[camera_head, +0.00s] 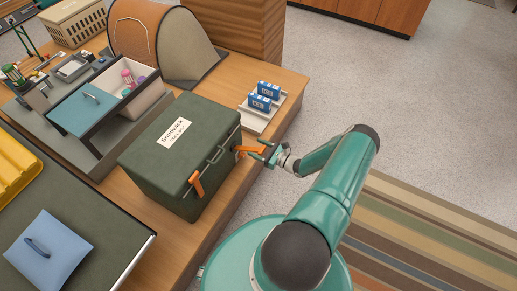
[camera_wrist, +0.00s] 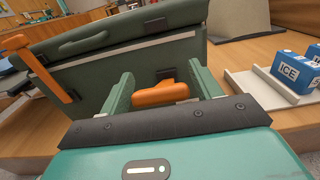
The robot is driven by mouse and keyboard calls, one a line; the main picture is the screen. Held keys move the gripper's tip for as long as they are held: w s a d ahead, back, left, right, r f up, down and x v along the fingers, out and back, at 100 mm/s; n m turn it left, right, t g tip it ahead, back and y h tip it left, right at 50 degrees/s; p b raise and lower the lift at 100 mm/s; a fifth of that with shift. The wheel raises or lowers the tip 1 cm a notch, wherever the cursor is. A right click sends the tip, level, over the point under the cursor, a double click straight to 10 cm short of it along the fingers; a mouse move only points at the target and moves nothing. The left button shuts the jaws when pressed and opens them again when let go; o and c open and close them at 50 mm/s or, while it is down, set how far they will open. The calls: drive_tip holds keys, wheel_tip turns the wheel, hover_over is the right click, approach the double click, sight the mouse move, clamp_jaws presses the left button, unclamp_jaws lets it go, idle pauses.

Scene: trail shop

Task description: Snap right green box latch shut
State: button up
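The dark green box (camera_head: 172,160), with a white label on its lid, stands on the wooden counter with its lid down. Its right latch (camera_head: 248,149) is orange and sticks outward from the front face. In the wrist view, the right latch (camera_wrist: 160,94) shows end-on between my two green fingers. My gripper (camera_head: 268,153) is at the box's front right; it also shows in the wrist view (camera_wrist: 160,90). The fingers are apart, one on each side of the latch; I cannot tell whether they touch it. The left latch (camera_head: 196,184) is orange and slants down the front.
Blue ice packs (camera_head: 262,98) lie on a pale tray to the right. Open floor lies to the right.

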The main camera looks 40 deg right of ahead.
drive_tip(key=c, duration=1.1)
